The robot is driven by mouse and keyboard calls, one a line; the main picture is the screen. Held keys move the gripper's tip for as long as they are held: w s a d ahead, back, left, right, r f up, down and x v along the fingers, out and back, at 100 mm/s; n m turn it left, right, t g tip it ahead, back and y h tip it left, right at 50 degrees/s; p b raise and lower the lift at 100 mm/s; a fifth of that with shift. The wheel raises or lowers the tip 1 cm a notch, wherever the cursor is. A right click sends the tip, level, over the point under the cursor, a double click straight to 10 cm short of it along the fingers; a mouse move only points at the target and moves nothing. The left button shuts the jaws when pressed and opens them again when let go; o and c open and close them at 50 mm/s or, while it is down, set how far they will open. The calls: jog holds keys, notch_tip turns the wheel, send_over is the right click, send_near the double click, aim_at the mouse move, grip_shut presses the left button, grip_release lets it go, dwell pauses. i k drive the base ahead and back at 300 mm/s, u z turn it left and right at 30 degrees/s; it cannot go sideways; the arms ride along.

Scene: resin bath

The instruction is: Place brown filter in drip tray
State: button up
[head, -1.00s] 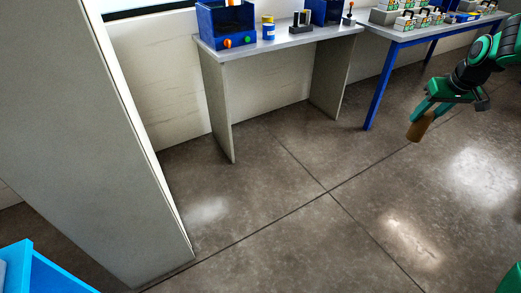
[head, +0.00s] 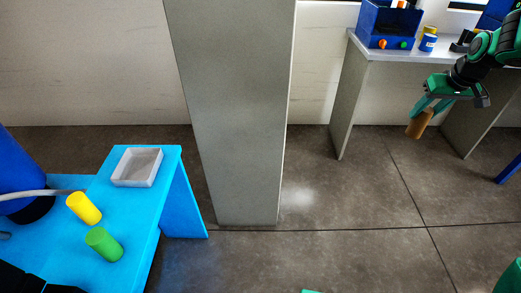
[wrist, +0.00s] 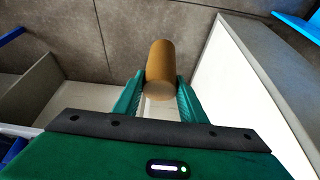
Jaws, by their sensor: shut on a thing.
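My gripper (head: 426,108) is shut on the brown filter (head: 418,125), a short brown cylinder, and holds it in the air at the right of the head view. In the wrist view the brown filter (wrist: 160,68) sits between the two green fingers of my gripper (wrist: 159,95). The drip tray (head: 138,167), a shallow grey square tray, lies on the blue bench (head: 160,208) at the left of the head view. It looks empty. My gripper is far to the right of the tray, with a pillar between them in the picture.
A yellow cylinder (head: 84,208) and a green cylinder (head: 104,244) are on the blue bench, near a dark blue vessel (head: 22,180) with a grey hose. The grey pillar (head: 235,110) stands mid-view. A grey table (head: 385,53) with bins is behind my gripper. Open floor (head: 350,205) lies right of the pillar.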

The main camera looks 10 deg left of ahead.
aim_at(139, 169)
jog(key=i, duration=0.1)
jog(key=z, duration=3.6)
jog(key=k, duration=0.5)
jog(key=u, duration=5.75)
